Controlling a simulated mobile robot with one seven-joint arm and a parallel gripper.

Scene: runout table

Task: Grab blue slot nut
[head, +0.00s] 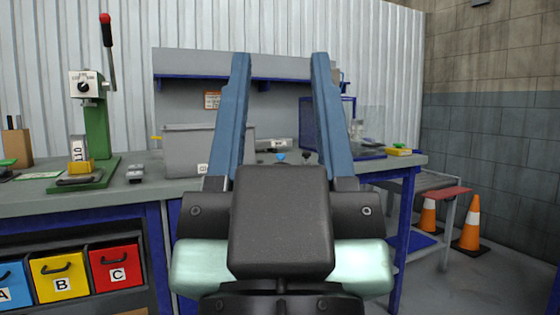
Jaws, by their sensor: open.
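The blue slot nut (280,157) looks like the small blue piece on the workbench, seen between my gripper's fingers and just above the dark gripper body. Its lower part may be hidden by that body. My gripper (280,60) is open, with its two long blue-grey fingers spread wide and pointing up and away. Nothing is between the fingertips. The nut appears farther off than the gripper, on the bench top. I cannot tell the exact distance.
The grey bench (80,199) runs across the view. A green press (97,125) stands left, a grey bin (188,150) beside the left finger. A blue mesh frame (307,122) stands behind the right finger. Colored drawers (115,266) sit below. Orange cones (470,228) stand right.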

